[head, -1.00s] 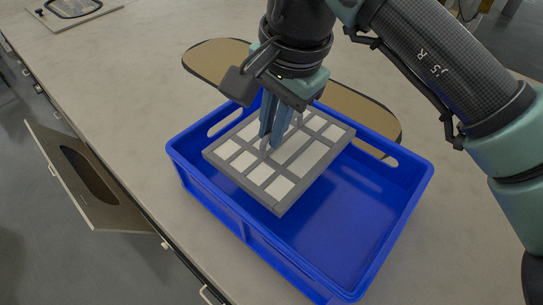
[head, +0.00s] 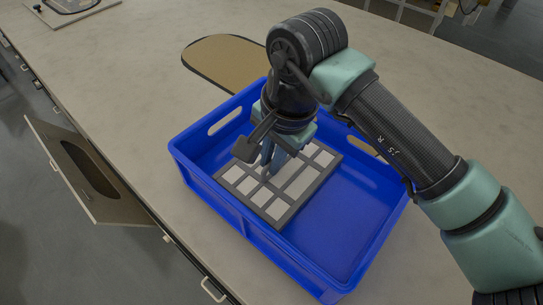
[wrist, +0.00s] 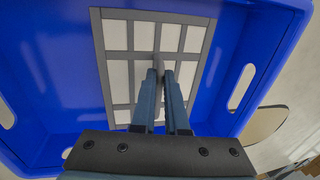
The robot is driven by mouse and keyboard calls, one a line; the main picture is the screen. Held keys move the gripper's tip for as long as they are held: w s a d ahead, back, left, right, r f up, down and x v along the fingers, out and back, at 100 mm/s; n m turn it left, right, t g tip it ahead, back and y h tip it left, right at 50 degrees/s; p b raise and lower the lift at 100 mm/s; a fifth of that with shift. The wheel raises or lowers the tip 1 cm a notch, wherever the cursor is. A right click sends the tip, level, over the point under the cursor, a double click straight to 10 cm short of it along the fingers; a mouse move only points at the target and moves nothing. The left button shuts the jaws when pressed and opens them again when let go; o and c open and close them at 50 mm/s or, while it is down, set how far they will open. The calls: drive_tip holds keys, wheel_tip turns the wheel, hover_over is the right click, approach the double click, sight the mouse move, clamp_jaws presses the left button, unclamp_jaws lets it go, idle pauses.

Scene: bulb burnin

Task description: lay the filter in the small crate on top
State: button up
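The filter (head: 304,179) is a flat grey frame with white panels. It lies inside the blue crate (head: 359,272), in the left and middle part, below the rim. Whether it rests on the crate floor or hangs just above it, I cannot tell. My gripper (head: 267,172) reaches down into the crate at the filter's middle. In the wrist view, the fingers (wrist: 163,72) close together on a grey rib at the middle of the filter (wrist: 118,70). The fingers hide part of the filter.
The crate stands on a pale worktop (head: 140,75) near its front edge. A tan board with rounded ends (head: 222,60) lies behind it. An open cabinet door (head: 88,180) juts out at the left. Crate floor right of the filter is free.

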sight(282, 184)
drive_tip(key=o, duration=0.5)
drive_tip(key=shift+c, duration=0.2)
drive_tip(key=shift+r, duration=0.15)
drive_tip(key=shift+r+p, duration=0.2)
drive_tip(key=shift+p, duration=0.2)
drive_tip(key=shift+d+r+b, duration=0.15)
drive_tip(key=shift+r+b, duration=0.2)
drive_tip(key=shift+b, duration=0.2)
wheel_tip(282, 184, up, 11)
drive_tip(key=s+d+b, duration=0.1)
drive_tip(key=b, duration=0.2)
drive_tip(key=shift+s+d, duration=0.25)
drive_tip(key=shift+d, duration=0.05)
drive_tip(key=shift+f, duration=0.15)
